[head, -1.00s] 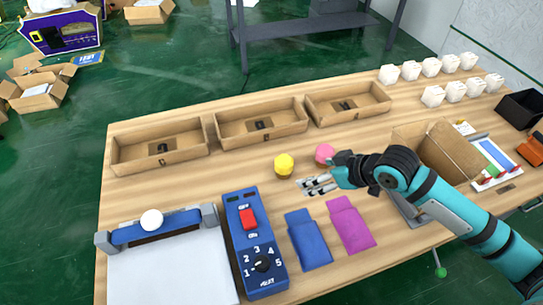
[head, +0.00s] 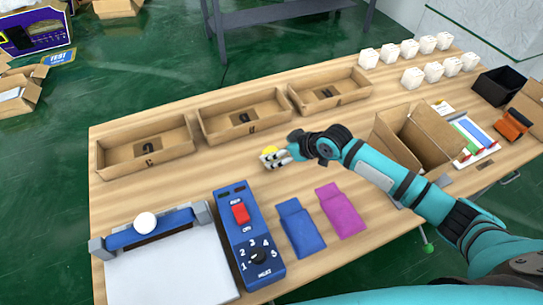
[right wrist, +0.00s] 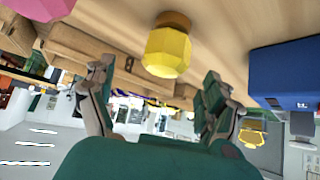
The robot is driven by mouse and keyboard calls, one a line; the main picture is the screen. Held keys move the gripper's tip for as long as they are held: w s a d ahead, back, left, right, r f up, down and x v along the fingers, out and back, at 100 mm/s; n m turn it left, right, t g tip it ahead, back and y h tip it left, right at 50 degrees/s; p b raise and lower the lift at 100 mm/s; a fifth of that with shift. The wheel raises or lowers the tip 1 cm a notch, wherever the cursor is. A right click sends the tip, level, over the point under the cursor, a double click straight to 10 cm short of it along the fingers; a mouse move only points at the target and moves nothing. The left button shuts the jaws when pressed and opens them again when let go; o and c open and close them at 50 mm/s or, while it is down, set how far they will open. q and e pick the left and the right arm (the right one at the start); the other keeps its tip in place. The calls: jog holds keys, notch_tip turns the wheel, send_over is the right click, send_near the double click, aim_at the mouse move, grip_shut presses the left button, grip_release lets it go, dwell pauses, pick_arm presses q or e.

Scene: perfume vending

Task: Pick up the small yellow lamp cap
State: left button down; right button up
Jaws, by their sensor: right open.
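In the right wrist view the yellow lamp cap (right wrist: 168,52) is faceted, with a brown round base. My right gripper (head: 271,159) is open and empty beside it. In the right wrist view its fingers (right wrist: 155,92) are spread wide, and the cap shows beyond them, roughly centred in the gap. I cannot tell that either finger touches it. My left gripper is not in view.
A pink cap (right wrist: 38,8) shows at the wrist view's corner; my arm hides it in the head view. A blue control box (head: 250,240), blue pouch (head: 300,228) and magenta pouch (head: 340,210) lie nearer. An open carton (head: 415,145) stands right of my arm.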

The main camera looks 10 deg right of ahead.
aim_at(269, 149)
jog(key=x, duration=0.2)
jog(key=p+x, duration=0.1)
jog(key=x, duration=0.1)
jog(key=shift+s+a+f, duration=0.15)
jog(key=shift+a+f, duration=0.05)
jog(key=shift+f, duration=0.35)
jog(key=shift+c, duration=0.3)
jog(key=shift+c, duration=1.2)
jog(key=c, duration=1)
jog(key=shift+r, duration=0.1)
